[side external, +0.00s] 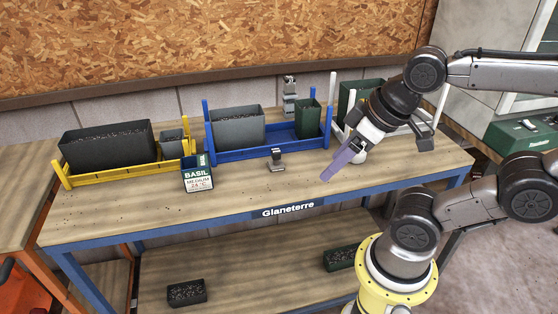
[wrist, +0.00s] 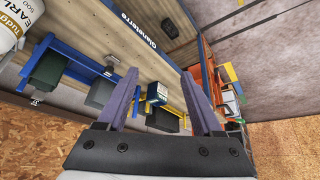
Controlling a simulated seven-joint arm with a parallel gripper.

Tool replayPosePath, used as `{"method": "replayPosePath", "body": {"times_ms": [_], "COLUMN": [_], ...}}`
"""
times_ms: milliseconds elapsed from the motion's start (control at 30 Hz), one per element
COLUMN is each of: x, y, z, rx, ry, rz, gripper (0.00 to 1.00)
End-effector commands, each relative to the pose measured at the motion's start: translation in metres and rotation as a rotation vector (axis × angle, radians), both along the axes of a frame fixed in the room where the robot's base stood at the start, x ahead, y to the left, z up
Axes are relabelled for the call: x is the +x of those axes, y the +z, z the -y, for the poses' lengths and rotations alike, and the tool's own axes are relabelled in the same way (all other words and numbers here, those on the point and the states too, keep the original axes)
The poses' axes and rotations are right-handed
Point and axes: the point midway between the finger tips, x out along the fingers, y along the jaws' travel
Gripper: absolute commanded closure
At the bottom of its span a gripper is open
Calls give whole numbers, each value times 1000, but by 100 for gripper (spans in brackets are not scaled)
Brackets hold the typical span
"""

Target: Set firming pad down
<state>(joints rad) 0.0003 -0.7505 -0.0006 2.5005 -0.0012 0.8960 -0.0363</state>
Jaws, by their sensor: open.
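A small grey block with an upright grip, which looks like the firming pad (side external: 277,160), stands on the bench top just in front of the blue tray (side external: 285,148). My gripper (side external: 327,175) is to its right, tilted down over the front of the bench and apart from it. In the wrist view, my gripper's purple fingers (wrist: 160,75) are spread wide with nothing held between them. A second grey fixture (side external: 290,88) stands at the back, behind the blue tray.
The blue tray holds a grey trough (side external: 238,126) and a green pot (side external: 308,119). A yellow tray (side external: 120,173) holds a dark trough (side external: 107,147). A white labelled container (wrist: 12,25) is near my gripper. The front bench centre is clear.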

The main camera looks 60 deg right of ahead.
Motion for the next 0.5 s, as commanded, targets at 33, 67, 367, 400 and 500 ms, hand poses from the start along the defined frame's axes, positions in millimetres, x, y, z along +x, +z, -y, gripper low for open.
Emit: {"method": "replayPosePath", "body": {"times_ms": [33,67,367,400,500], "x": [2,4,58,68,95], "y": [1,3,12,12,7], "z": [3,8,82,89,101], "rx": [-38,-84,-829,-922,-1131], "ry": [40,77,686,785,1045], "rz": [9,19,-113,-153,-264], "gripper": [32,32,32,32,32]}}
